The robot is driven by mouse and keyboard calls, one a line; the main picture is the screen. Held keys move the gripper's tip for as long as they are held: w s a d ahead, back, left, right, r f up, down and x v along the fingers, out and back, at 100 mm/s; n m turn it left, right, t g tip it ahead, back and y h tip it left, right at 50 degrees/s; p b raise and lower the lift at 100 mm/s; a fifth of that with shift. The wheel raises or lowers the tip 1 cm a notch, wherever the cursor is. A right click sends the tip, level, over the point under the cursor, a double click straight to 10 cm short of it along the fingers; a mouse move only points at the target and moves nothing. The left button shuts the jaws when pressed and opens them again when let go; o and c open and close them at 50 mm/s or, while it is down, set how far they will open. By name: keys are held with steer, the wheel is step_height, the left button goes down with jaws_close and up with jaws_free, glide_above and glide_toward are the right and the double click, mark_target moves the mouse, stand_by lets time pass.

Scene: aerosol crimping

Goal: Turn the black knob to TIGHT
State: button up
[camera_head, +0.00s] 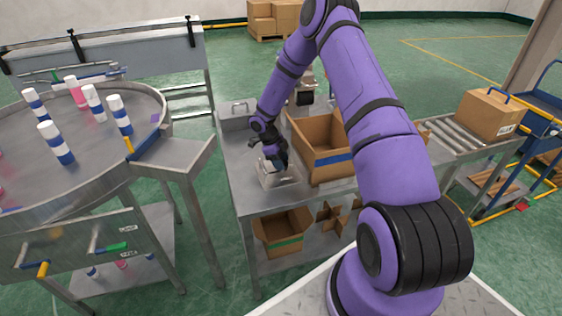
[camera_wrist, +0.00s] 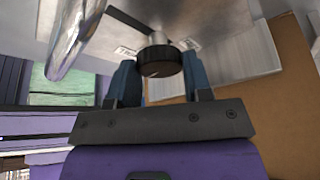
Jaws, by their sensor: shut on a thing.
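The black knob (camera_wrist: 160,62) is in the upper middle of the wrist view, on a short metal shaft under a grey metal housing. My gripper (camera_wrist: 158,75) has its two blue fingers on either side of the knob, shut on it. Small white labels show on the housing to the left and right of the shaft, but their words are too small to read. In the head view my gripper (camera_head: 279,160) is at the small metal box (camera_head: 280,177) on the steel table. The knob is hidden there.
An open cardboard box (camera_head: 322,140) stands on the steel table (camera_head: 238,170) just right of my gripper. A round table (camera_head: 85,150) with several striped cans is at the left. A roller conveyor (camera_head: 455,138) carrying a closed carton (camera_head: 490,113) is at the right.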

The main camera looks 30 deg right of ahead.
steer(key=shift+m, duration=0.6)
steer(key=o, duration=0.9)
steer(key=v, duration=1)
steer(key=shift+w+d+r, duration=0.15)
steer(key=shift+w+r, duration=0.05)
steer(key=shift+r, duration=0.2)
